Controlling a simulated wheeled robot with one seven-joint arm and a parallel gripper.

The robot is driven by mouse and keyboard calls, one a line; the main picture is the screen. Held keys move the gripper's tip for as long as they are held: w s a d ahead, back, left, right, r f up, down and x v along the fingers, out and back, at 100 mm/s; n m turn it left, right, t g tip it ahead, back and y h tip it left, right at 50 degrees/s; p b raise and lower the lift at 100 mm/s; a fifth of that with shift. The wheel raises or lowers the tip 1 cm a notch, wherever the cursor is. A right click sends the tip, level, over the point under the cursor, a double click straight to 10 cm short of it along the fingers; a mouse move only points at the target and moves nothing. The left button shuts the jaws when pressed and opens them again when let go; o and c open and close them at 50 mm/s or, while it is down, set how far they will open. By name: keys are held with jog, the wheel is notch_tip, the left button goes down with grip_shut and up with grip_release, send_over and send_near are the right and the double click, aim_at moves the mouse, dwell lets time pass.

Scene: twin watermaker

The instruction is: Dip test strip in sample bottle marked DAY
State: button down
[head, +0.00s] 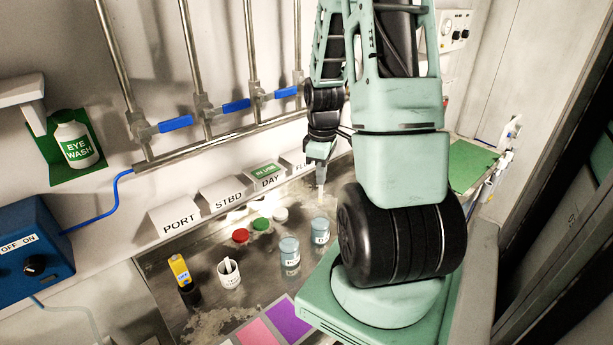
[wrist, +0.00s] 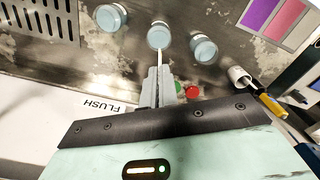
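My gripper (head: 319,158) is shut on a thin white test strip (head: 321,186), which points down. In the wrist view the strip (wrist: 158,62) reaches from the fingers (wrist: 159,84) to the near edge of the middle bottle (wrist: 159,36). In the head view a bottle whose partly readable label starts with D (head: 320,231) stands just below the strip; the strip's lower end looks above its top, apart from it. A bottle with a P label (head: 289,252) stands to its left. A third bottle (wrist: 109,17) shows in the wrist view; my arm hides it in the head view.
Red (head: 240,235), green (head: 261,225) and white (head: 280,215) caps lie behind the bottles. A white cup (head: 229,273) holding strips and a yellow meter (head: 180,271) stand left. Label blocks, including DAY (head: 266,178), line the back. Coloured pads (head: 288,318) lie in front.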

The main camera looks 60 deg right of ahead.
notch_tip(320, 180, down, 12)
jog(key=b, duration=0.9)
dwell(0.7)
jog(key=shift+s+d+r, duration=0.1)
jog(key=shift+r, duration=0.1)
dwell(2.1)
notch_tip(320, 180, up, 11)
jog(key=p, duration=0.9)
jog(key=shift+f+p, duration=0.15)
jog(key=shift+p, duration=0.2)
